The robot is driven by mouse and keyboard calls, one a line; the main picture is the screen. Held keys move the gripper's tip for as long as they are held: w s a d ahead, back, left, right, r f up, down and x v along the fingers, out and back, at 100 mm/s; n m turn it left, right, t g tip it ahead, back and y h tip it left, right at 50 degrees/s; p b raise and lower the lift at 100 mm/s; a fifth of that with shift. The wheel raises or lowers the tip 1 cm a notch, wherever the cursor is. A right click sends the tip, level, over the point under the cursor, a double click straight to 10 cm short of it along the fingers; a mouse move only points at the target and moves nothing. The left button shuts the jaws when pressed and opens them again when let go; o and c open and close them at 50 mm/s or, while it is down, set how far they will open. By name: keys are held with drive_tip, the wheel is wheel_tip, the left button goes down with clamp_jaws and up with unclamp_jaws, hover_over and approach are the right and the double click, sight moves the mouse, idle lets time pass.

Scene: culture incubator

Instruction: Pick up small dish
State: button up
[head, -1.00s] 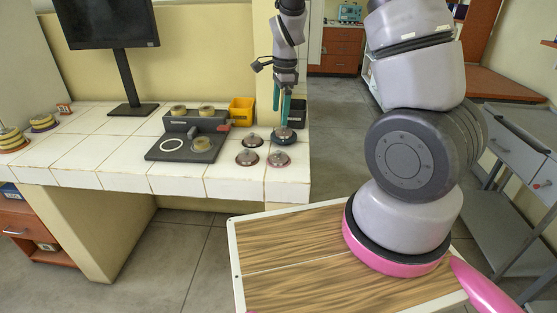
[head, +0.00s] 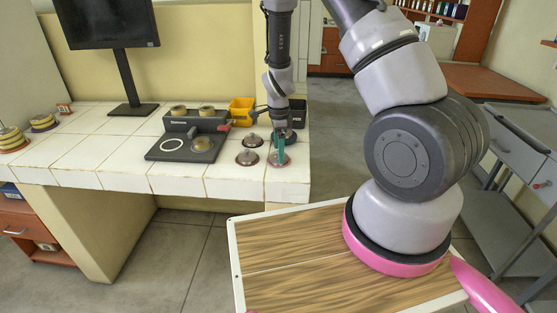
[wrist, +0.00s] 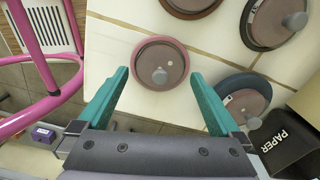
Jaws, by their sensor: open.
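A small round dish with a pinkish rim, brown-grey top and grey knob sits near the front right corner of the white tiled counter in the head view (head: 279,160). It also shows in the wrist view (wrist: 160,63). My gripper (wrist: 158,76) is open, its two teal fingers apart on the near left and near right of this dish, with nothing between them gripped. In the head view my gripper (head: 277,158) points down over the dish. I cannot tell the exact height of the fingertips above the counter.
Similar knobbed dishes stand close by: a dark red-rimmed one (head: 247,157), one behind it (head: 252,140) and a blue-grey-rimmed one (wrist: 243,97). A black box marked PAPER (wrist: 295,138) is at right. A dark device (head: 186,148) and yellow bin (head: 241,110) stand left and behind.

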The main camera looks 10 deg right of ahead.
drive_tip(key=shift+f, duration=0.85)
drive_tip(key=c, duration=1.2)
drive_tip(key=shift+r, duration=0.15)
